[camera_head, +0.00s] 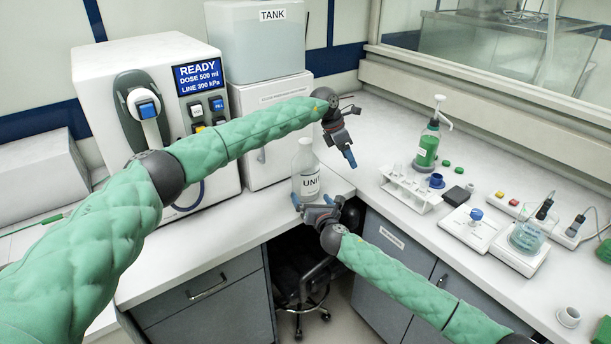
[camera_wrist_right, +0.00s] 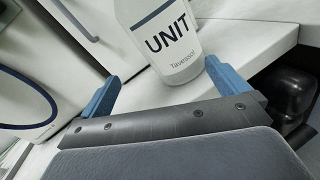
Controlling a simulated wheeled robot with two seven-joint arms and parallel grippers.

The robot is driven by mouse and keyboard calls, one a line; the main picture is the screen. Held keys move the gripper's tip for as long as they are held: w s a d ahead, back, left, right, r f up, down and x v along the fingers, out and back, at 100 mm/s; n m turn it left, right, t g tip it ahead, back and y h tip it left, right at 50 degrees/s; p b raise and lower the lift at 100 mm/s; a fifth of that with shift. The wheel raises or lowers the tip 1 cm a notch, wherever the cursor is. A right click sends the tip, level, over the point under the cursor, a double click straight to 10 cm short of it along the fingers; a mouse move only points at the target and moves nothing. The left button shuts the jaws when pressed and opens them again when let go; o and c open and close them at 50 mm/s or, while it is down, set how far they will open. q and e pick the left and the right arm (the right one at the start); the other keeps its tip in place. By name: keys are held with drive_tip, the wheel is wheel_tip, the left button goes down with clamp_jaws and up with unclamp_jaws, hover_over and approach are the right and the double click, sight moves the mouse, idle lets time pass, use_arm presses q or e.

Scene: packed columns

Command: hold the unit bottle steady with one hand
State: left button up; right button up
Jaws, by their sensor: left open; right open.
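The unit bottle (camera_head: 304,168), white and translucent with a "UNIT" label, stands upright near the corner of the white counter. In the right wrist view the bottle (camera_wrist_right: 172,20) fills the top middle. My right gripper (camera_head: 312,201) is open just in front of the bottle's lower part. In its wrist view the blue fingers (camera_wrist_right: 160,76) are spread, with the right finger close to the bottle and a gap on the left; I cannot tell if it touches. My left gripper (camera_head: 346,135) is open and empty, above and to the right of the bottle.
The dosing machine (camera_head: 197,82), its screen reading READY, stands at left. The tank (camera_head: 255,45) sits on a white cabinet (camera_head: 270,125) behind the bottle. A tube rack (camera_head: 410,190), a green pump bottle (camera_head: 428,146) and a scale (camera_head: 468,230) stand on the right counter.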

sight(312, 179)
use_arm(q)
drive_tip(key=w+a+r+y, duration=0.1)
drive_tip(key=w+a+r, duration=0.1)
drive_tip(key=a+r, duration=0.1)
drive_tip(key=w+a+r+y, duration=0.2)
drive_tip(key=a+r, duration=0.1)
drive_tip(key=a, duration=0.2)
drive_tip(key=w+a+r+y, duration=0.1)
drive_tip(key=w+a+r, duration=0.1)
drive_tip(key=a+r, duration=0.2)
drive_tip(key=shift+a+t+y+p, duration=0.3)
drive_tip(key=shift+a+t+y, duration=0.1)
drive_tip(key=shift+a, duration=0.05)
use_arm(e)
drive_tip(key=w+r+n, duration=0.1)
drive_tip(key=w+n, duration=0.1)
drive_tip(key=w+d+r+n+y, duration=0.1)
drive_tip(key=w+r+n, duration=0.1)
drive_tip(key=shift+n+y, duration=0.3)
use_arm(q)
drive_tip(key=shift+w+a+r, duration=0.1)
drive_tip(key=shift+a+r, duration=0.1)
use_arm(e)
drive_tip(key=shift+w+r, duration=0.1)
drive_tip(key=shift+w, duration=0.15)
drive_tip(key=shift+x, duration=3.7)
